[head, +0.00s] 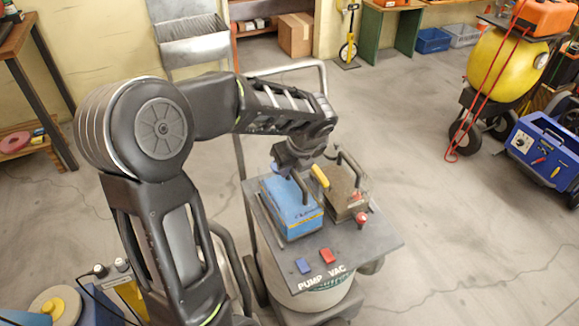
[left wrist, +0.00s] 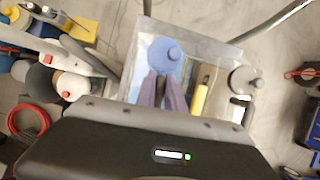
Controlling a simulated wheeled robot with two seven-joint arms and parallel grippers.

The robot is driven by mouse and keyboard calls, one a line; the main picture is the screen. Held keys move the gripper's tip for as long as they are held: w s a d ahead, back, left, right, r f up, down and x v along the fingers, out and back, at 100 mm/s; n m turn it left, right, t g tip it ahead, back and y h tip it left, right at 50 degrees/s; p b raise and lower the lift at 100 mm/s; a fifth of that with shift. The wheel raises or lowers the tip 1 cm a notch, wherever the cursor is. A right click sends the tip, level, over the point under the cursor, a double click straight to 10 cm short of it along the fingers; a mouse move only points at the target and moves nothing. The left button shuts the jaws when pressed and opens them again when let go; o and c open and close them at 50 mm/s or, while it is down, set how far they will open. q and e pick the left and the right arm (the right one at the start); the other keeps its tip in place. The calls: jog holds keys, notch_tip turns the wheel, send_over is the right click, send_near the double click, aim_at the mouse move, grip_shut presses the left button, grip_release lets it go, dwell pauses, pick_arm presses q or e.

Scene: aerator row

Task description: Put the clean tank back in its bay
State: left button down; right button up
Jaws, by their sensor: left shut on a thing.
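A blue tank (head: 290,208) with a dark handle sits at the left of the grey top deck (head: 330,243) of a wheeled machine marked "PUMP" and "VAC". My left gripper (head: 298,176) comes down from above and is shut on the blue tank's handle. In the left wrist view, its fingers (left wrist: 160,92) are close together in front of a round blue cap (left wrist: 166,54). Whether the tank is fully down in its bay cannot be told. A brownish tank (head: 343,200) with its own handle stands close beside it on the right. My right gripper is not in view.
A blue switch (head: 303,266) and a red switch (head: 327,255) are on the deck's front. A yellow handle (head: 319,176) stands beside my left gripper. A red-topped knob (head: 361,218) is at the right. Open floor lies right of the machine.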

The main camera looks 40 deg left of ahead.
pick_arm(q)
jog(key=shift+w+f, duration=0.1)
jog(key=shift+f, duration=0.15)
jog(key=c, duration=1.4)
grip_release()
jog(key=shift+o, duration=0.3)
jog(key=shift+s+f, duration=0.2)
jog(key=v, duration=0.8)
jog(key=shift+w, duration=0.15)
